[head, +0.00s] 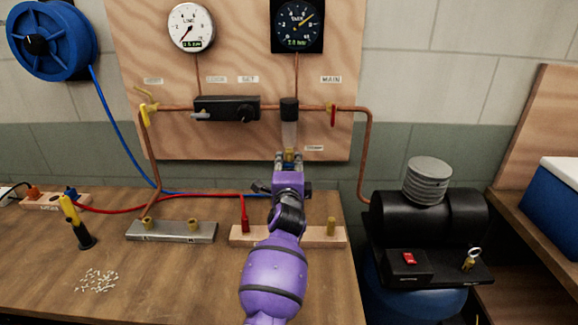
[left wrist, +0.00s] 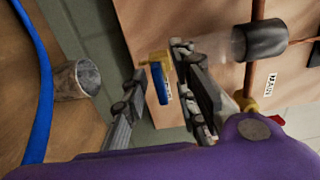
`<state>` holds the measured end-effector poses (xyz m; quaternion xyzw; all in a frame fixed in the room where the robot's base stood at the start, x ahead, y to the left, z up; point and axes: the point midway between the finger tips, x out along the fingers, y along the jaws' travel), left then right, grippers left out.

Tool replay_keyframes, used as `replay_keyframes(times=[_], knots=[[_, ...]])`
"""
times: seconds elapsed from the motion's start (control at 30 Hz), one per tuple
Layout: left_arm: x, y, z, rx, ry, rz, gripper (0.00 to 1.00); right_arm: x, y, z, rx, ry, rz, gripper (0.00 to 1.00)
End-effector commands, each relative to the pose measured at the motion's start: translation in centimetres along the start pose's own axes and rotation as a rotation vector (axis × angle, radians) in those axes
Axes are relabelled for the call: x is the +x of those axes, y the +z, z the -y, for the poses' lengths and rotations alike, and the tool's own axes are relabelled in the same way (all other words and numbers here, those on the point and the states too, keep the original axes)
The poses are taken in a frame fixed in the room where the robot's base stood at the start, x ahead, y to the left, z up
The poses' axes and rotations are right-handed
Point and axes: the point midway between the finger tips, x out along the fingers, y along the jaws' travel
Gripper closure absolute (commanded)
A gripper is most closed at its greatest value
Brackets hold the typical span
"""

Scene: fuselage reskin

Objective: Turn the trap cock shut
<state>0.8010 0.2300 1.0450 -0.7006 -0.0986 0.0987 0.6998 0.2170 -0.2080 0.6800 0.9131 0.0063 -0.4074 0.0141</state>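The trap is a black cap (head: 289,107) with a clear bowl (head: 290,134) hanging below it on the copper line. The trap cock is a small brass fitting (head: 289,154) under the bowl. In the left wrist view the brass cock (left wrist: 155,58) has a blue lever (left wrist: 160,84). My left gripper (head: 288,163) is right at the cock. In the left wrist view its fingers (left wrist: 160,66) are open, one on each side of the cock. The right-hand finger is close to the brass; I cannot tell whether it touches. My right gripper is not in view.
A yellow-handled valve (head: 145,113), a black regulator (head: 227,108) and a red-handled valve (head: 333,115) sit on the same copper line. A compressor (head: 428,215) stands at right. A wooden block (head: 320,238) with a red fitting lies below my arm.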

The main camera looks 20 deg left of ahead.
Motion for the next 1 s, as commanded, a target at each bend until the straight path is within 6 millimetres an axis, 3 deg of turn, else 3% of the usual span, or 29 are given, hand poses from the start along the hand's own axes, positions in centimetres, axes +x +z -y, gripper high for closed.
replay_keyframes(times=[0.07,0.27,0.67,1.0], knots=[[0.0,0.0,0.0,0.0,0.0,0.0,0.75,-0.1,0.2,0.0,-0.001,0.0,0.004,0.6],[0.0,0.0,0.0,0.001,0.0,0.0,1.0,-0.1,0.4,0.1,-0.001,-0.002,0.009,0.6],[0.0,0.0,0.2,0.031,-0.002,0.0,1.0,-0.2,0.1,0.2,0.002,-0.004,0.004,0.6],[0.0,0.0,0.5,0.237,-0.005,0.0,1.0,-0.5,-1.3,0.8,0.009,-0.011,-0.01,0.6]])
